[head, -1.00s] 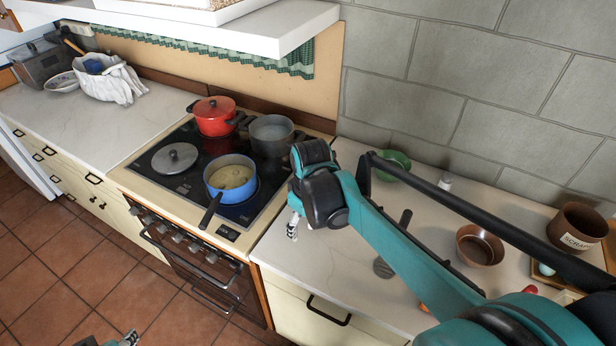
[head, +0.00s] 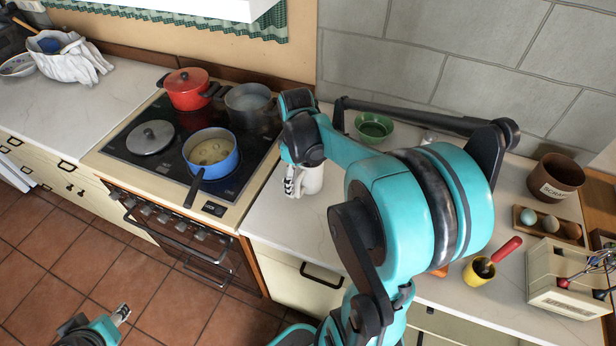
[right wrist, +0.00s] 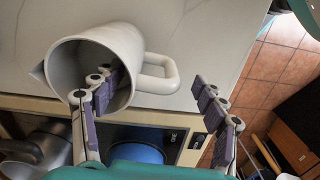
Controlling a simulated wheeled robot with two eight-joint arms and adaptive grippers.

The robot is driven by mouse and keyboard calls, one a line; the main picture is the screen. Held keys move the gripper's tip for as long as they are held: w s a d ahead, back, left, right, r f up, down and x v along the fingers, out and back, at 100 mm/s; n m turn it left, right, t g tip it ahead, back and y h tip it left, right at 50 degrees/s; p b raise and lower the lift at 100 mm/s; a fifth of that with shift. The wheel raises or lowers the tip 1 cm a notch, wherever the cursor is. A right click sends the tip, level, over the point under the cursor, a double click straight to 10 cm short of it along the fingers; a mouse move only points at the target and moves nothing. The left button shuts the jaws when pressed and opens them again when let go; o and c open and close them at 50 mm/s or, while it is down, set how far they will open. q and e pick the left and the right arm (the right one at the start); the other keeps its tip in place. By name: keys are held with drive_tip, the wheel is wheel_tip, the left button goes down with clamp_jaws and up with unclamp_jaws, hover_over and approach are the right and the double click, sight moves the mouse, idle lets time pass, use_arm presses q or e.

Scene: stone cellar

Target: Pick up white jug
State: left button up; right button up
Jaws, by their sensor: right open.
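The white jug (head: 311,180) stands on the counter right of the stove, partly hidden behind my right arm in the head view. My right gripper (head: 291,182) is beside it. In the right wrist view the jug (right wrist: 124,45) shows its open mouth and a loop handle (right wrist: 160,85) pointing right. My right gripper (right wrist: 153,84) is open there, with the handle between its fingers. One finger overlaps the jug's mouth; I cannot tell whether it is inside or above. The other finger is clear of the handle. My left gripper (head: 122,314) is low over the floor, its jaws too small to read.
The stove (head: 120,172) left of the jug bears a blue pan (head: 222,168), a grey pot (head: 262,108) and a red pot (head: 187,95). A green bowl (head: 374,127) is behind.

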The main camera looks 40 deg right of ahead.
drive_tip(key=f+b, duration=0.2)
drive_tip(key=f, duration=0.2)
drive_tip(key=shift+d, duration=0.2)
drive_tip(key=shift+f, duration=0.4)
drive_tip(key=shift+r, duration=0.1)
drive_tip(key=shift+c, duration=1)
clamp_jaws()
drive_tip(key=shift+r+p, duration=0.35)
drive_tip(key=shift+r, duration=0.3)
drive_tip(key=r, duration=0.1)
drive_tip(key=r+p, duration=0.1)
drive_tip(key=r, duration=0.1)
drive_tip(key=shift+s+d+r+p, duration=0.15)
drive_tip(key=shift+d+r+p, duration=0.1)
drive_tip(key=shift+d+p, duration=0.1)
drive_tip(key=s+d+r+p, duration=0.3)
drive_tip(key=s+d+r, duration=0.3)
drive_tip(key=d, duration=0.2)
drive_tip(key=shift+s+d, duration=0.3)
drive_tip(key=shift+s, duration=0.05)
